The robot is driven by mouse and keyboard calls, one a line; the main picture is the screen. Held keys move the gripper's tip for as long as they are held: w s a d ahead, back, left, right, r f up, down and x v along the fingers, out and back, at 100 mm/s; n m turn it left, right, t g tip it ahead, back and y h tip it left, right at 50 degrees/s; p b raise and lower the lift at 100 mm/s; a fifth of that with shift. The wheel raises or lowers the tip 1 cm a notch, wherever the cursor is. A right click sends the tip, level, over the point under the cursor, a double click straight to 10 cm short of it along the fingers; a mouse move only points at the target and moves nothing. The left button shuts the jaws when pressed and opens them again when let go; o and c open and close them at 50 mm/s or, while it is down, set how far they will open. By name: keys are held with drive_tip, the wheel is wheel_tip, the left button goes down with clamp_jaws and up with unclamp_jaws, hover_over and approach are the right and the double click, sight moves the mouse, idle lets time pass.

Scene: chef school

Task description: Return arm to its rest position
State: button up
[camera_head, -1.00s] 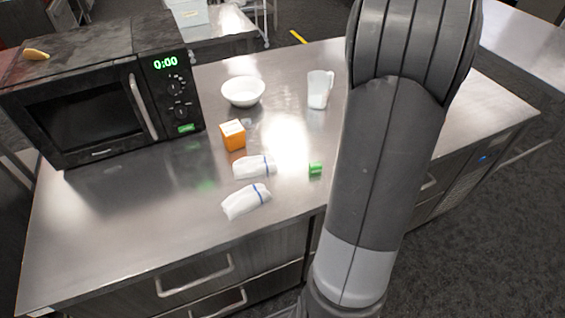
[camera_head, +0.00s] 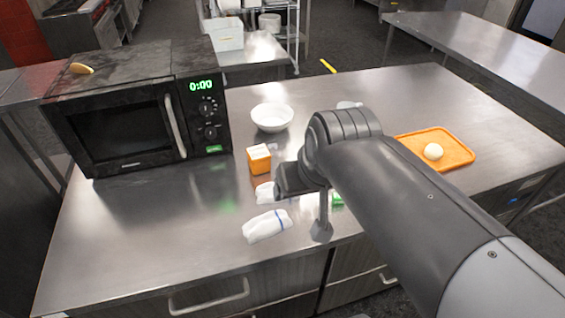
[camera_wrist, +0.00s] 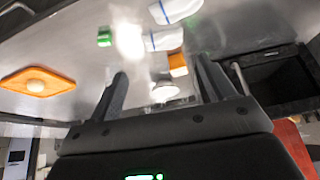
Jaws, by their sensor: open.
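My gripper (camera_wrist: 161,68) is open in the wrist view, its two fingers well apart with nothing between them. In the head view my arm reaches in from the lower right, bent over the steel counter (camera_head: 130,235). Its dark end is above the counter's front middle, near the white cloths.
A black microwave (camera_head: 120,125) stands at left with a yellow piece (camera_head: 82,68) on top. An orange box (camera_head: 259,158), white bowl (camera_head: 272,117), rolled cloths (camera_head: 267,225) and green block (camera_head: 337,199) surround the arm's end. An orange tray (camera_head: 462,151) holds a pale ball (camera_head: 433,151).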

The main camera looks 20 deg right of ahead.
drive_tip(key=shift+s+a+f, duration=0.25)
drive_tip(key=shift+s+a, duration=0.05)
drive_tip(key=shift+s, duration=0.15)
drive_tip(key=shift+s+a+f, duration=0.2)
drive_tip(key=shift+s+a, duration=0.05)
drive_tip(key=shift+s, duration=0.2)
drive_tip(key=shift+o, duration=0.5)
